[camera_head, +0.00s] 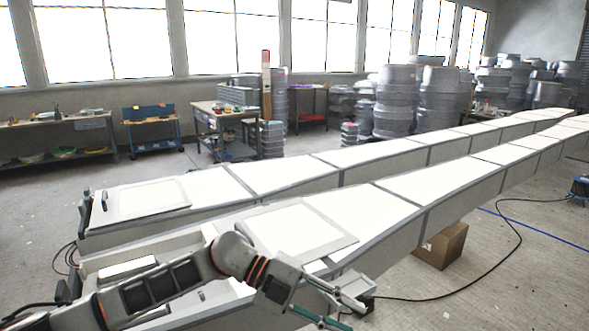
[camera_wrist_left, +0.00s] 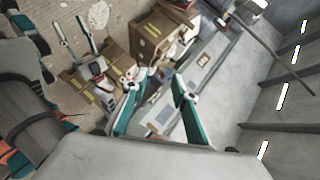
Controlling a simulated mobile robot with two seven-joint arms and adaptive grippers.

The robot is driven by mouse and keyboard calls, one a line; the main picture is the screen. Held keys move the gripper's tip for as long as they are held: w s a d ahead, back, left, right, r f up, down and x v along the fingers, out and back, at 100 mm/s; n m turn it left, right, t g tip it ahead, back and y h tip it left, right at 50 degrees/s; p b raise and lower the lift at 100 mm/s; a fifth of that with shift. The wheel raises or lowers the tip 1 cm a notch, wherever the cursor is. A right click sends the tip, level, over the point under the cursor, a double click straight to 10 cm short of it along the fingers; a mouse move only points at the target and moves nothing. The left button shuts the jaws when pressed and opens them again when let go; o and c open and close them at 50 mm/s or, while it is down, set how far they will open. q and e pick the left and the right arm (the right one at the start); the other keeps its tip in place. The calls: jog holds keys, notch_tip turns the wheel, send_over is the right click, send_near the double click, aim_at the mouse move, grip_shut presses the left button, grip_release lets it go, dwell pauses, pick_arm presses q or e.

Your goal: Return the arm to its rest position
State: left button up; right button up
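My left arm comes in from the lower left in the head view and reaches across the near ends of the long white mould tables. My left gripper (camera_head: 355,317) is at the bottom of that view, in front of the nearer table. In the left wrist view my left gripper (camera_wrist_left: 161,78) has its two teal-edged fingers apart with nothing held between them. Another gripper with teal fingers, which looks like my right gripper (camera_wrist_left: 70,24), shows at the upper left of the wrist view. Its fingers are spread and empty.
Two long white-topped mould tables (camera_head: 465,180) run to the back right. A cardboard box (camera_head: 441,246) stands on the floor with a black cable (camera_head: 450,297) near it. The wrist view shows stacked cardboard boxes (camera_wrist_left: 150,32) beyond the fingers. Open floor (camera_head: 530,270) lies at the right.

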pick_arm(q)
jog(key=s+d+r+n+h, duration=0.1)
jog(key=s+d+n+h, duration=0.1)
jog(key=d+h, duration=0.15)
jog(key=w+a+f+n+t+y, duration=0.2)
jog(key=a+f+n+t+y, duration=0.1)
jog(key=a+f+n+t, duration=0.55)
jog(key=w+a+f+n+t+y, duration=0.25)
jog(key=a+f+n+t, duration=0.35)
jog(key=a+n+t, duration=0.5)
jog(key=s+a+f+n+g+y, duration=0.2)
jog(key=s+a+f+n+y, duration=0.2)
jog(key=s+a+f, duration=0.2)
jog(key=s+a+f+n+g+y, duration=0.3)
jog(key=s+a+f, duration=0.4)
jog(key=s+f, duration=0.4)
notch_tip(320, 180, down, 3)
jog(key=shift+s+a+f+n+y, duration=0.2)
jog(key=shift+s+a+n+y, duration=0.1)
jog(key=shift+n+y, duration=0.4)
